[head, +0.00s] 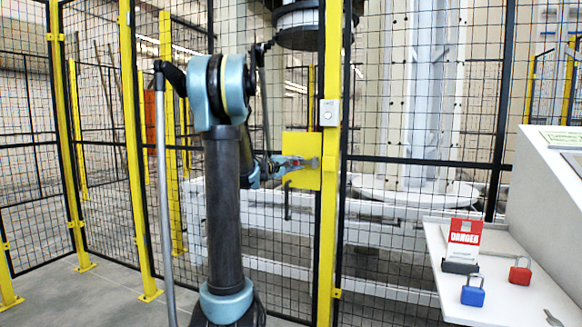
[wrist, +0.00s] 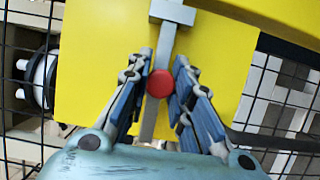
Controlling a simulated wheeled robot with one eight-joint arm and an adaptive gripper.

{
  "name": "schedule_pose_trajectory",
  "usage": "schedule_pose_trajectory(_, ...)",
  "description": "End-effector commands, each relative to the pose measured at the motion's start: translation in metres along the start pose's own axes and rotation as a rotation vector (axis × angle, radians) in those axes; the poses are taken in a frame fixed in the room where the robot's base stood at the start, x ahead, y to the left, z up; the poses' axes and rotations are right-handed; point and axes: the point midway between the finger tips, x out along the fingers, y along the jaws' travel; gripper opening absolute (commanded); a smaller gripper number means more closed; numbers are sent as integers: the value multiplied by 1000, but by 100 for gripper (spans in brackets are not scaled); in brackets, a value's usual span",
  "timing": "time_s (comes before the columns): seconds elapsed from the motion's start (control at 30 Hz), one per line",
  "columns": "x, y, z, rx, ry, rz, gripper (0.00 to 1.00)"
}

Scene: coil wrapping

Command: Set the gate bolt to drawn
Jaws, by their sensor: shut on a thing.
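The gate bolt is a grey bar (wrist: 167,42) with a round red knob (wrist: 160,84), mounted on a yellow plate (wrist: 85,60) on the mesh gate. In the wrist view the bar runs up through a grey bracket (wrist: 172,13). My gripper (wrist: 160,78) is shut on the knob, with one blue-grey finger on each side. In the head view my gripper (head: 290,165) is at the yellow plate (head: 300,143), beside the yellow post (head: 328,230). The bolt is small there, and how far it reaches past the bracket is hard to tell.
A small grey box (head: 330,112) is on the post above the plate. A white shelf (head: 437,245) at right holds a red-and-white danger tag (head: 464,238), a blue padlock (head: 473,290) and a red padlock (head: 520,271). Mesh fencing surrounds the area.

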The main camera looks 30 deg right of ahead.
Motion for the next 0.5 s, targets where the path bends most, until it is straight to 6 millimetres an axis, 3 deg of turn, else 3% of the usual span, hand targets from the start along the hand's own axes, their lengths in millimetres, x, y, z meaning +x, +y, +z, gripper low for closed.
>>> schedule_pose_trajectory(0.37, 4, -2, 1, 2, -11, -3, 0)
schedule_pose_trajectory(0.4, 4, -2, 0, 2, -10, -3, 30)
schedule_pose_trajectory(0.47, 4, -2, 1, 2, -11, -2, 42)
schedule_pose_trajectory(0.5, 4, -1, 1, 2, -11, -2, 42)
